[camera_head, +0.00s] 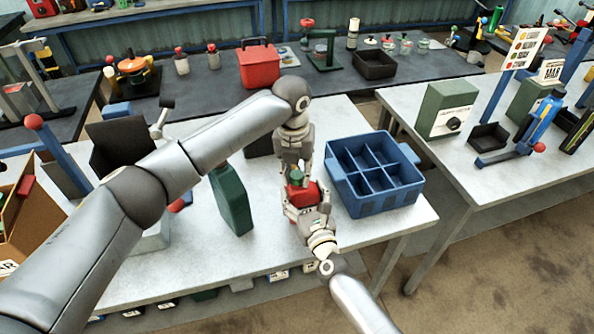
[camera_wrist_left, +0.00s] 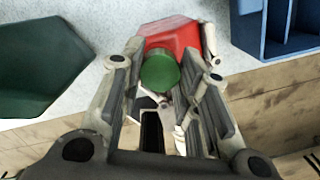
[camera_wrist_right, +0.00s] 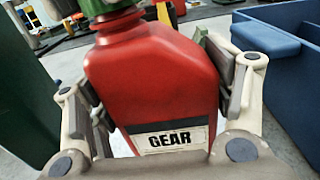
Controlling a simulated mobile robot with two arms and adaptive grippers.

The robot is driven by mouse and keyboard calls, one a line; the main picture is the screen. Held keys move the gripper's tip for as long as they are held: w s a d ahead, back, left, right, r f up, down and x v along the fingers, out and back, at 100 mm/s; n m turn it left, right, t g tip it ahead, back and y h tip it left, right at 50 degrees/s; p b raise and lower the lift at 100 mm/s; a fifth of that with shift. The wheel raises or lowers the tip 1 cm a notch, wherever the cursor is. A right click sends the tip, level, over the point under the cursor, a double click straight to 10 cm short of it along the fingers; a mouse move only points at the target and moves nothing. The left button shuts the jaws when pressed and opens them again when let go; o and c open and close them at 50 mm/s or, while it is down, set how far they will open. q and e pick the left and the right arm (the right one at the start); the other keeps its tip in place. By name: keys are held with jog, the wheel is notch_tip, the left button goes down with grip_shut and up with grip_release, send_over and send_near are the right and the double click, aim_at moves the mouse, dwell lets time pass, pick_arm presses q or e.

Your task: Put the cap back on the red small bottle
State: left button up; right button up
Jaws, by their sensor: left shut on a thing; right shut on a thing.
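The red small bottle (camera_head: 304,194), with a white GEAR label, is upright in my right gripper (camera_head: 306,204). The right wrist view shows the bottle (camera_wrist_right: 155,75) between both fingers. The green cap (camera_head: 296,176) is at the bottle's top, and the left wrist view shows it (camera_wrist_left: 160,72) between the fingers of my left gripper (camera_wrist_left: 160,90). My left gripper comes down from above and is shut on the cap. In the right wrist view the cap (camera_wrist_right: 98,8) is over the bottle's neck, cut by the top edge. I cannot tell whether it is fully seated.
A blue divided crate (camera_head: 372,172) stands close on the right of the bottle. A dark green container (camera_head: 231,198) stands on its left. Both are on the light table (camera_head: 275,255), whose front edge is near. Another table (camera_head: 500,175) stands to the right.

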pick_arm(q)
jog(key=m, duration=0.6)
jog(key=shift+a+h, duration=0.1)
jog(key=shift+h, duration=0.2)
jog(key=o, duration=0.7)
jog(key=shift+r, duration=2.25)
jog(key=shift+c, duration=0.3)
